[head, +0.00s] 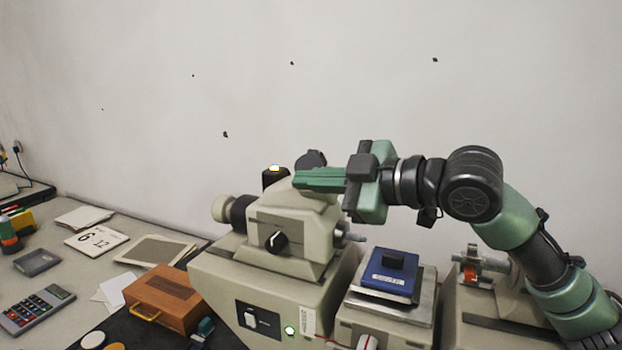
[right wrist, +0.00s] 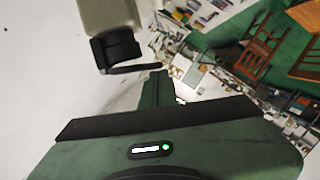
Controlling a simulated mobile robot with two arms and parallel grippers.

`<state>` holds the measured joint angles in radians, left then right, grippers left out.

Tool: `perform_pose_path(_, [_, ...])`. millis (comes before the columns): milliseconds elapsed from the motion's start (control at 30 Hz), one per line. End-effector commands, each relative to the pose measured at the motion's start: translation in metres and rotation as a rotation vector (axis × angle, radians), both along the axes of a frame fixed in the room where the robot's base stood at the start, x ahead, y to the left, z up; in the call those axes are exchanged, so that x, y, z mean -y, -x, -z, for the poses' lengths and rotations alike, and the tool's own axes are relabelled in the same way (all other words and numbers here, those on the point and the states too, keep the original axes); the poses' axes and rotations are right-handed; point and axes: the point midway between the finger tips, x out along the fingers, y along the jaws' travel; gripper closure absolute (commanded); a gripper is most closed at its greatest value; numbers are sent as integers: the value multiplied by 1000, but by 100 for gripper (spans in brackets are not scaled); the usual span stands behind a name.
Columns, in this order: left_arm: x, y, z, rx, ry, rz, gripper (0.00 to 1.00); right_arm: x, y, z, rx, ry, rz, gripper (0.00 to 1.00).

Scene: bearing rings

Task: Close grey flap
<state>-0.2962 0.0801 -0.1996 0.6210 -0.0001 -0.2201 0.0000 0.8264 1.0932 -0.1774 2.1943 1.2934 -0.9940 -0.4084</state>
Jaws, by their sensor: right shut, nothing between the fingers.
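A dark grey round piece (head: 311,158), which looks like the flap, stands up at the top of the beige machine (head: 275,275). Its lower edge is hidden behind my right gripper (head: 298,180). The green fingers are shut and empty, level, pointing left just above the machine's top. I cannot tell whether they touch the flap. In the right wrist view, the shut fingers (right wrist: 158,88) lie close below a thin dark plate (right wrist: 135,69) beside a black cylinder (right wrist: 117,47) on a beige body. My left gripper is not in view.
A blue block (head: 390,272) sits on a metal plate to the right. Air above is clear.

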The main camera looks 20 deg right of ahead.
Motion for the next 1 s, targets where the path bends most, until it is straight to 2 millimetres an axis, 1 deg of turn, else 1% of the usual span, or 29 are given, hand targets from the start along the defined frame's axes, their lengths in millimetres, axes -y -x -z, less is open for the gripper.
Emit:
perform_pose_path(33, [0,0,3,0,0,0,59,0,0,4,15,19,1,100])
perform_pose_path(300, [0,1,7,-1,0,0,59,0,0,7,65,73,0,100])
perform_pose_path(800, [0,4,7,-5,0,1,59,0,0,8,74,84,1,100])
perform_pose_path(933, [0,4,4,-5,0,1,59,0,0,5,73,83,1,100])
perform_pose_path(1000, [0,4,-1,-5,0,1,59,-1,-1,1,73,83,1,100])
